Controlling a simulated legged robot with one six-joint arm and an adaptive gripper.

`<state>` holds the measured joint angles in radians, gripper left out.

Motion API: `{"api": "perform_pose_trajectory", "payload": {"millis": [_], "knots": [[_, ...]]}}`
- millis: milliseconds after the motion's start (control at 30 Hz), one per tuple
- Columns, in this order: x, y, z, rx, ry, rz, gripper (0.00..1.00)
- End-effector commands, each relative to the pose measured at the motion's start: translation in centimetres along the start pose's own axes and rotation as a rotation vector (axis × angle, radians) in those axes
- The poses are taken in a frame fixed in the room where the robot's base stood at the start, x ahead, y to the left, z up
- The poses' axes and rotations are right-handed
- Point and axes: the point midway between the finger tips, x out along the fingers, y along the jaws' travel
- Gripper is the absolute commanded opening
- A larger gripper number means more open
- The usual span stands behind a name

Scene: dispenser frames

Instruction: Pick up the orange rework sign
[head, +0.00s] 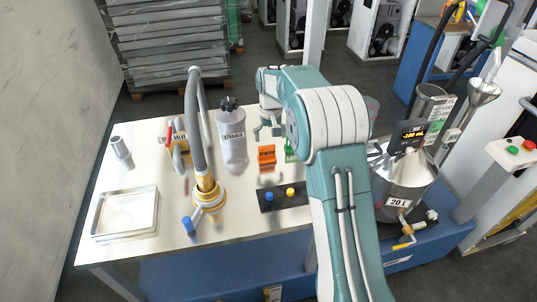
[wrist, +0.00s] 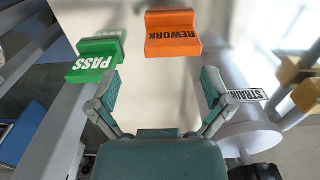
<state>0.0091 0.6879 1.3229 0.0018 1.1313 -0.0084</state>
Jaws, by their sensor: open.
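The orange rework sign (head: 267,158) stands on the pale tabletop, right of the strainer bottle in the head view. In the wrist view the rework sign (wrist: 173,35) is at the top middle, its lettering upside down. My gripper (wrist: 162,88) is open and empty in the wrist view, its fingers spread to either side below the sign, not touching it. In the head view my gripper (head: 268,133) hangs above and behind the sign. The green pass sign (wrist: 92,62) is beside the left finger; in the head view the pass sign (head: 290,151) is partly hidden by my arm.
The grey strainer bottle (head: 231,140) stands left of the sign. A tall tap (head: 204,185), a metal tray (head: 126,213) and a small metal cup (head: 120,147) are further left. A dark block (head: 284,201) with blue and yellow knobs lies in front. A 20 L vessel (head: 400,183) stands right.

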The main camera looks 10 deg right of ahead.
Motion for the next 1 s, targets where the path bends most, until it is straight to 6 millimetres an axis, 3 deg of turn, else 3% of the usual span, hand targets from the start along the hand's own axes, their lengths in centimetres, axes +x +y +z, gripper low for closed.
{"api": "perform_pose_trajectory", "payload": {"millis": [267,500,800,833,933,967,1000], "knots": [[2.7,-0.5,0.2,-0.002,-0.002,0.002,1.0],[6.2,-0.4,0.5,-0.001,-0.001,0.0,1.0],[6.8,-0.6,0.5,-0.001,0.001,0.002,1.0],[6.8,-0.6,0.5,-0.002,0.001,0.002,0.91],[6.8,-0.6,0.5,-0.002,0.001,0.002,0.47],[6.8,-0.6,0.5,-0.002,0.0,0.002,0.36],[6.8,-0.6,0.5,-0.002,0.0,0.002,0.35]]}}
